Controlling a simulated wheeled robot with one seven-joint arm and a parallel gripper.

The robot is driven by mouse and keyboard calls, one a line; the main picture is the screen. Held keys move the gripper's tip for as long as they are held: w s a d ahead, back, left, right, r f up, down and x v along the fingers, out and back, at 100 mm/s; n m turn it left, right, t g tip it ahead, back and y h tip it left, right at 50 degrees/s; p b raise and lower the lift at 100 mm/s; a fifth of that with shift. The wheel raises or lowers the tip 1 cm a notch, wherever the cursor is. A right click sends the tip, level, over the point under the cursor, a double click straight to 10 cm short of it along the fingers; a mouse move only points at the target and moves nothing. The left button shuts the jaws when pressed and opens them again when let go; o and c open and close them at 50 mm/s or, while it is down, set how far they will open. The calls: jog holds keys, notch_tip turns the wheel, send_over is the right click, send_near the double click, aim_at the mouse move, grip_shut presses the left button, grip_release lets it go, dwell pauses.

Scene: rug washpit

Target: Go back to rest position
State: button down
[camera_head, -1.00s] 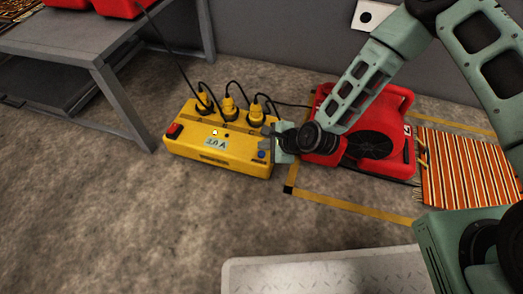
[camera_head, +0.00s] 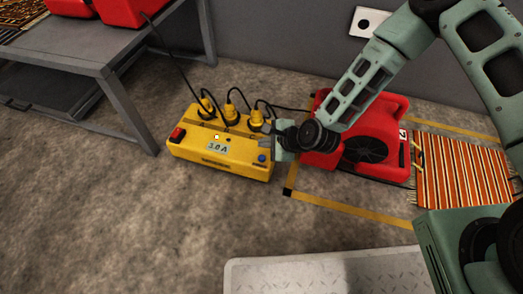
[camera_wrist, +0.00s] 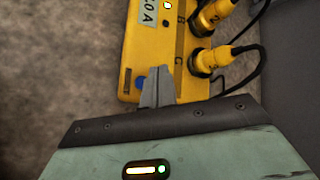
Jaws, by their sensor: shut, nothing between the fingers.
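My gripper (camera_head: 276,142) is at the right end of a yellow power box (camera_head: 222,152), close to its blue button (camera_head: 262,158). In the wrist view the grey fingers (camera_wrist: 157,84) are together with nothing between them. They overlap the box's end beside the blue button (camera_wrist: 141,83); I cannot tell whether they touch it. The box has a red switch (camera_head: 178,134), a display reading about 3.0 A (camera_head: 217,147) and several yellow plugs (camera_head: 231,113) with black cables in its top.
A red blower (camera_head: 362,150) stands behind my arm, inside yellow floor tape (camera_head: 345,207). A striped rug (camera_head: 462,172) lies to the right. A grey metal table (camera_head: 95,50) with red items stands at upper left. A light plate (camera_head: 300,275) is in front. The floor at left is clear.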

jog(key=shift+r, duration=0.1)
jog(key=s+d+r+n+g+h+p, duration=0.1)
jog(key=s+r+n+g+p, duration=0.2)
jog(key=r+n, duration=0.6)
jog(key=s+d+r+n+g+h+p, duration=0.1)
jog(key=s+r+n+p, duration=0.35)
jog(key=r, duration=0.95)
jog(key=s+d+r+n+g+h+p, duration=0.1)
jog(key=s+d+r+n+h+p, duration=0.15)
jog(key=s+r+n, duration=0.35)
jog(key=s+d+r+n+h+p, duration=0.1)
jog(key=s+d+r, duration=0.2)
jog(key=s+r, duration=0.35)
jog(key=s+d+r+n+g+h+p, duration=0.1)
jog(key=s+d+r+n+p, duration=0.2)
jog(key=r, duration=0.5)
notch_tip(320, 180, up, 38)
jog(key=p, duration=3.6)
jog(key=shift+s+d+f+n+p, duration=0.15)
jog(key=shift+s+d+n+p, duration=0.1)
jog(key=shift+n+p, duration=0.15)
